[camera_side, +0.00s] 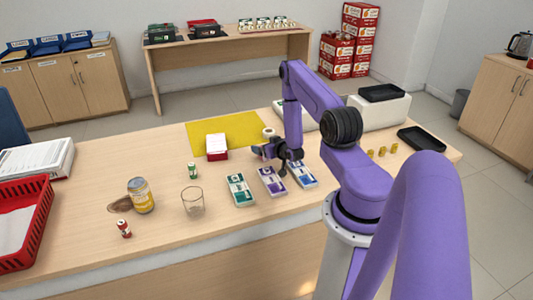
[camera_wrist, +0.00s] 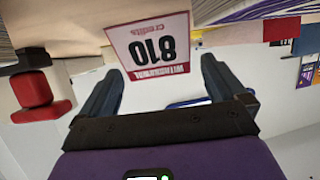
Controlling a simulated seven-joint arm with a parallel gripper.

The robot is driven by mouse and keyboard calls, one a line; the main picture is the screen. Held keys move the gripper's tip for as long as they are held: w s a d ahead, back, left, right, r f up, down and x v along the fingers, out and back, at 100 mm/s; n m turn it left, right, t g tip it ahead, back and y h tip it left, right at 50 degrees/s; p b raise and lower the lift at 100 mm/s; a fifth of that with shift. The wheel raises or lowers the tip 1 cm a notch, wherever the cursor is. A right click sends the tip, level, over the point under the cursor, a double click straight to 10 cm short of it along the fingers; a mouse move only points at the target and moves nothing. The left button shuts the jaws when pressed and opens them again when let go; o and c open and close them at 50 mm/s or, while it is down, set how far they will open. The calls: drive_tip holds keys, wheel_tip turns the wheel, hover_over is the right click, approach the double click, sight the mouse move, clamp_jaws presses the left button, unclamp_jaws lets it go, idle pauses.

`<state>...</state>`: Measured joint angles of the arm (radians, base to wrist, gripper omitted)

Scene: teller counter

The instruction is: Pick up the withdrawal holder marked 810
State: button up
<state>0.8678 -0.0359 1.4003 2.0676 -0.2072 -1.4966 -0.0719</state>
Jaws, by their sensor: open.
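The withdrawal holder marked 810 is a card with a dark red border and white face (camera_wrist: 150,45). Its text reads upside down in the wrist view, and it lies ahead of and between my fingers. In the side view, a red and white box-shaped thing (camera_side: 217,148) on the counter, by the yellow mat's front edge, appears to be this holder. My gripper (camera_side: 258,150) is to its right, low over the counter and pointing left toward it. In the wrist view my gripper (camera_wrist: 160,72) is open, with nothing held between its fingers.
Banknote bundles (camera_side: 271,181) lie in a row in front of my gripper. A pale roll (camera_side: 268,133) stands close behind it, by the yellow mat (camera_side: 235,125).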

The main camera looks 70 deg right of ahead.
drive_tip(key=c, duration=1.1)
drive_tip(key=shift+c, duration=0.3)
drive_tip(key=shift+r, duration=0.15)
